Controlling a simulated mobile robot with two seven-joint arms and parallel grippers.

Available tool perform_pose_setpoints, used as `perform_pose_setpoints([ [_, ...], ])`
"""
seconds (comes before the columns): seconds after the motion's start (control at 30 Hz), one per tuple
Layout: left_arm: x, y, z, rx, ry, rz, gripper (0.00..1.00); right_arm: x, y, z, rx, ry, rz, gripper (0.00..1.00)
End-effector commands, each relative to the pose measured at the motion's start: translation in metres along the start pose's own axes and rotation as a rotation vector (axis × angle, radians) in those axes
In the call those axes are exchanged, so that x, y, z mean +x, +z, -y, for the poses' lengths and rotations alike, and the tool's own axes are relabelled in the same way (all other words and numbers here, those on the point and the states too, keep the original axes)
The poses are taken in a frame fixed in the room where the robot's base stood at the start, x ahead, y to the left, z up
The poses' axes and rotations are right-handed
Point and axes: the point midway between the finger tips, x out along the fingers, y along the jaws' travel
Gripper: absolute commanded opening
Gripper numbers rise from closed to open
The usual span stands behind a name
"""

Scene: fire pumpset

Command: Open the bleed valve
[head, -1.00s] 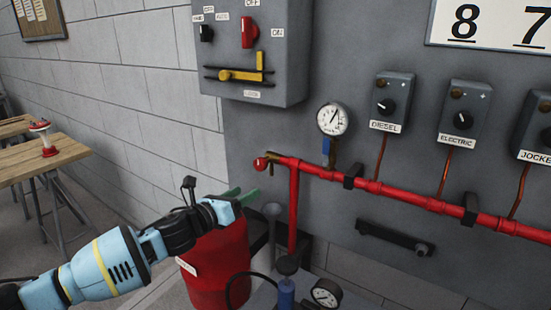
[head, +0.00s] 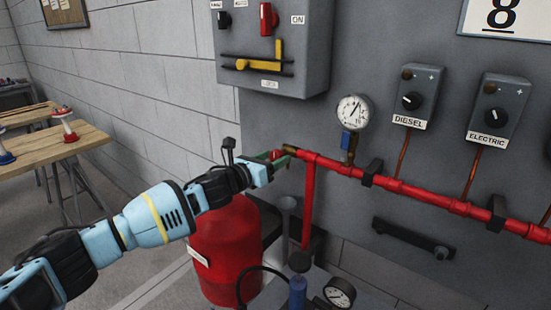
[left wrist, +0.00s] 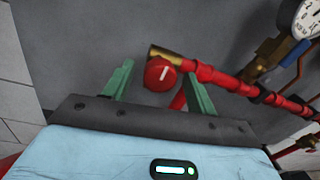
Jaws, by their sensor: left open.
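The bleed valve is a round red knob with a white line (left wrist: 160,73) on a brass fitting (left wrist: 166,53) at the left end of the red pipe (head: 400,187). In the head view the gripper partly hides the knob (head: 274,155). My left gripper (head: 281,161) is open at the knob. In the left wrist view its two green fingers stand apart, one on each side of the knob, with gaps visible. Whether the knob is between the fingertips in depth or just beyond them I cannot tell. My right gripper is not in view.
A pressure gauge (head: 353,112) with a blue-handled valve (head: 348,141) stands above the pipe. A grey control box (head: 270,50) hangs above. A red tank (head: 226,250) stands below my left arm. A second gauge (head: 339,293) is low down. The wooden table (head: 40,150) is far left.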

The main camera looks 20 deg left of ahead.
Motion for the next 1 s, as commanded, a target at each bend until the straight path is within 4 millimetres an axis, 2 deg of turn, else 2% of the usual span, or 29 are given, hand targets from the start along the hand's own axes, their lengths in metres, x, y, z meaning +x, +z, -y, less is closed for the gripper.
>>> perform_pose_setpoints([
  [0.13,0.0100,-0.0005,0.0000,-0.001,0.001,0.000,0.57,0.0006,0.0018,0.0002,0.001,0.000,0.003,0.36],
  [0.47,0.0126,0.0006,0.0002,0.000,0.000,0.001,0.57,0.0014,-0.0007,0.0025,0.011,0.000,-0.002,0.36],
  [0.57,0.0125,0.0005,0.0002,0.000,0.000,0.000,0.47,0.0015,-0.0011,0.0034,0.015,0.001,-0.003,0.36],
  [0.8,0.0124,0.0003,0.0003,0.000,0.000,0.000,0.15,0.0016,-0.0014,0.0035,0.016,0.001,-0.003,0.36],
  [1.0,0.0124,0.0003,0.0005,-0.010,-0.001,0.001,0.13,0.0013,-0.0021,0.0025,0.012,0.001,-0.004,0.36],
])
